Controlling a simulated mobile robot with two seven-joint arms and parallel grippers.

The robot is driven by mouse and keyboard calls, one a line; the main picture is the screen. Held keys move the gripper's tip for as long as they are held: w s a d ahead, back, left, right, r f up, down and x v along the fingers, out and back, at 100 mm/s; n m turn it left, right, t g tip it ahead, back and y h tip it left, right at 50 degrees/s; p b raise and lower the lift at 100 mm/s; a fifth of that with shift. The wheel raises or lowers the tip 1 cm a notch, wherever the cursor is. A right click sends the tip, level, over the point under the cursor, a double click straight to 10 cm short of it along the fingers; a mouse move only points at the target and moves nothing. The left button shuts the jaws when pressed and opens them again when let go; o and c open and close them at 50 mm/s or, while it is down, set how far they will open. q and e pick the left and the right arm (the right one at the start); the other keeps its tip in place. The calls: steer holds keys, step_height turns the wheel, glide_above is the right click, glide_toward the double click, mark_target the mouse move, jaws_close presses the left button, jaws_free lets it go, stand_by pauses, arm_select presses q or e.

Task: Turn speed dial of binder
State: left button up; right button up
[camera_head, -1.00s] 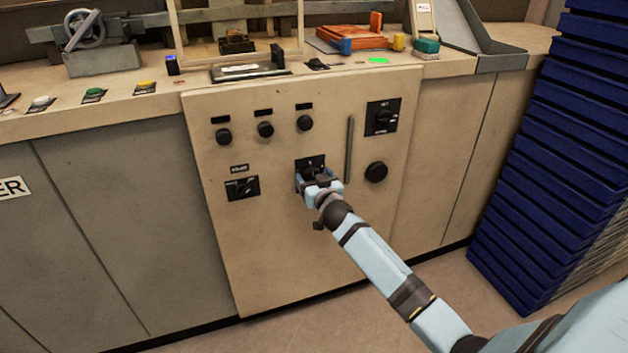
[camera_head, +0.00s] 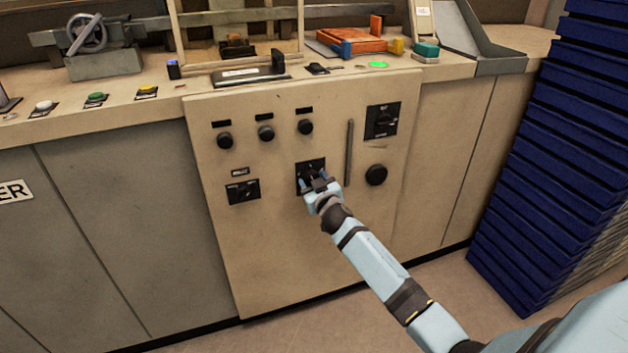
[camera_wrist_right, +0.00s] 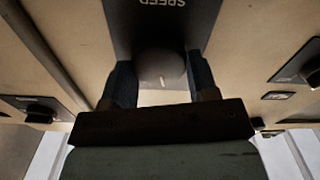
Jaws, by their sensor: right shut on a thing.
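The speed dial (camera_wrist_right: 160,68) is a dark round knob with a pale mark, on a black plate labelled SPEED (camera_wrist_right: 160,18) in the right wrist view. In the head view its black plate (camera_head: 303,168) sits in the middle of the binder's beige front panel (camera_head: 280,260), and my gripper largely hides the dial. My right gripper (camera_head: 314,182) is at the dial, with one finger on each side of it; it also shows in the right wrist view (camera_wrist_right: 160,90). It is shut on the dial. My left gripper is not in view.
Several other knobs sit nearby: three in a row above, including a black knob (camera_head: 305,127), a round knob (camera_head: 376,174) to the right and a switch (camera_head: 243,191) to the left. A vertical handle (camera_head: 349,152) stands close by. Blue stacked crates (camera_head: 545,150) stand at right.

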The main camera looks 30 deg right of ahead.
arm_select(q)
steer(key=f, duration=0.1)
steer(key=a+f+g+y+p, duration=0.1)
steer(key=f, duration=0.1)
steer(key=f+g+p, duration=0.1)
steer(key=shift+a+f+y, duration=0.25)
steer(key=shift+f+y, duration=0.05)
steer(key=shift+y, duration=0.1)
arm_select(e)
steer(key=n, duration=0.9)
steer(key=shift+a+f, duration=0.15)
steer(key=shift+f, duration=0.05)
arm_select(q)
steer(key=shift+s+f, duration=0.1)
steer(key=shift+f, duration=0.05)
arm_select(e)
steer(key=o, duration=0.9)
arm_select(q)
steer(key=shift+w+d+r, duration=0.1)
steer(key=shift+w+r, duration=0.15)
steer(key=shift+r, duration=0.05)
